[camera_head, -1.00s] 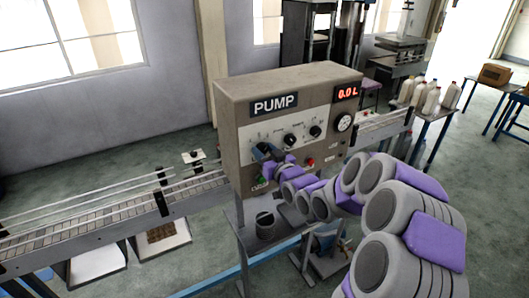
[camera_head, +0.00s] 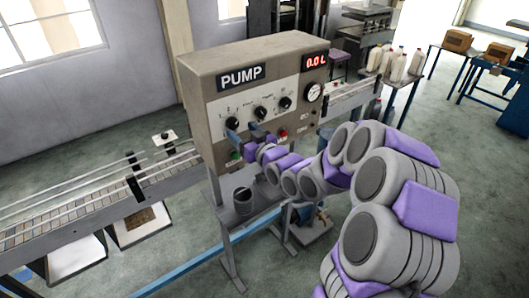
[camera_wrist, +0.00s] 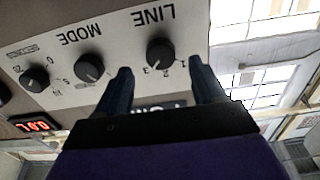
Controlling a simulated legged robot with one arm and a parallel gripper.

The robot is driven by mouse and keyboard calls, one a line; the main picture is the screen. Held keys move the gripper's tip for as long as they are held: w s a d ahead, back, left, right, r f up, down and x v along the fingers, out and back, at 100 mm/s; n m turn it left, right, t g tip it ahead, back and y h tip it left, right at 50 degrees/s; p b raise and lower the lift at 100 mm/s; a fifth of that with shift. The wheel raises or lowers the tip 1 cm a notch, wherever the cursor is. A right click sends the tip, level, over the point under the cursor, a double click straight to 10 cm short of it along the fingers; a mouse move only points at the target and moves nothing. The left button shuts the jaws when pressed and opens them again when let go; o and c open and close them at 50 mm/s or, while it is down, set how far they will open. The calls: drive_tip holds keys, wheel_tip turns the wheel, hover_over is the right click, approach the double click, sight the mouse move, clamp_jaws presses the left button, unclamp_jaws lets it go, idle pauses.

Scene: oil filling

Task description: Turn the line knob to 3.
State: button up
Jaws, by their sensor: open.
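The pump panel (camera_head: 215,100) faces me with a row of three black knobs. The line knob (camera_wrist: 160,52) shows upside down in the wrist view, under the label LINE with marks 1, 2 and 3. I cannot tell which mark it points at. My gripper (camera_wrist: 161,68) is open, with one finger on each side of the knob in the picture; the fingertips seem to be in front of the panel and not closed on the knob. In the head view my gripper (camera_head: 246,129) is at the panel's left part, and its fingers partly hide the line knob.
The mode knob (camera_wrist: 89,66) and a third knob (camera_wrist: 34,78) sit beside it. A red display (camera_head: 317,61) reads 0.0 L, above a round gauge (camera_head: 314,92). A conveyor (camera_head: 90,210) runs at the left.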

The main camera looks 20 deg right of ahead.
drive_tip(key=b+v, duration=1.1)
drive_tip(key=v, duration=0.1)
drive_tip(key=shift+s, duration=0.3)
drive_tip(key=shift+d, duration=0.15)
